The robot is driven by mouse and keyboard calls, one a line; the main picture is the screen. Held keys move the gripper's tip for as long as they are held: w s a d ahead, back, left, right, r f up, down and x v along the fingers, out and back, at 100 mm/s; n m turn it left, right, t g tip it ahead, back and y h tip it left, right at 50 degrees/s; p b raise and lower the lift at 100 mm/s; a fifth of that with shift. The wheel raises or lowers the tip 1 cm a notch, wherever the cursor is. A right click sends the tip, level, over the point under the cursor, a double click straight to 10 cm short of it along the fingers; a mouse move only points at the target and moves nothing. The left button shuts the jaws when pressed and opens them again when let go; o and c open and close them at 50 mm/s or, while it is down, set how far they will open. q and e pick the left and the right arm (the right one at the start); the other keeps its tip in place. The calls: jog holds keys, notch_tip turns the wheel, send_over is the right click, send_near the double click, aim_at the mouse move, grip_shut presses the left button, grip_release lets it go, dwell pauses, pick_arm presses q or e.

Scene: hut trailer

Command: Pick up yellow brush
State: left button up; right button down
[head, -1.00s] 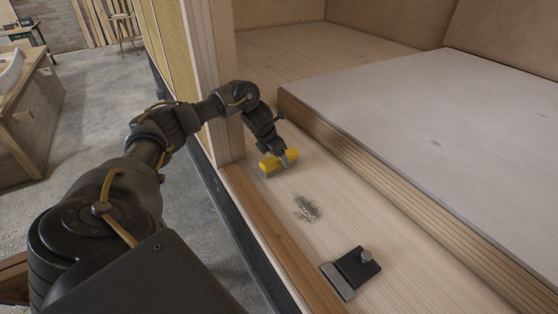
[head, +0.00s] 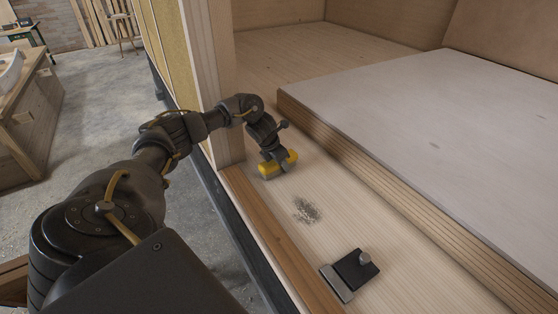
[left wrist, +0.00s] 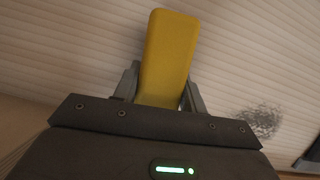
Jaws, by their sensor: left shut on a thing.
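The yellow brush (head: 267,171) is at the far end of the light wooden floor strip, near the wooden post. My left gripper (head: 277,164) is over it and shut on it, with a finger across its middle. In the left wrist view the yellow brush (left wrist: 168,58) stands out between the two fingers of my left gripper (left wrist: 158,92). Its underside is hidden, so I cannot tell whether it touches the floor. My right gripper does not show.
A pile of grey debris (head: 306,210) lies on the strip. A dark dustpan-like tool (head: 356,271) with a light edge lies nearer. A raised grey-topped platform (head: 430,120) borders the right; a wooden post (head: 224,90) and brown sill (head: 275,235) border the left.

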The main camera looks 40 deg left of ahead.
pick_arm(q)
jog(key=shift+w+r+b, duration=0.1)
jog(key=shift+r+b, duration=0.45)
jog(key=s+r, duration=0.1)
jog(key=r, duration=0.1)
jog(key=s+d+r+b, duration=0.1)
jog(key=r, duration=0.2)
jog(key=s+r, duration=0.2)
jog(key=shift+d+r, duration=0.2)
jog(key=shift+r, duration=0.05)
jog(key=s+d+r+p, duration=0.1)
jog(key=s+d+r, duration=0.2)
jog(key=s, duration=0.6)
jog(key=shift+s+d+r, duration=0.15)
jog(key=shift+d+r, duration=0.2)
jog(key=shift+r, duration=0.35)
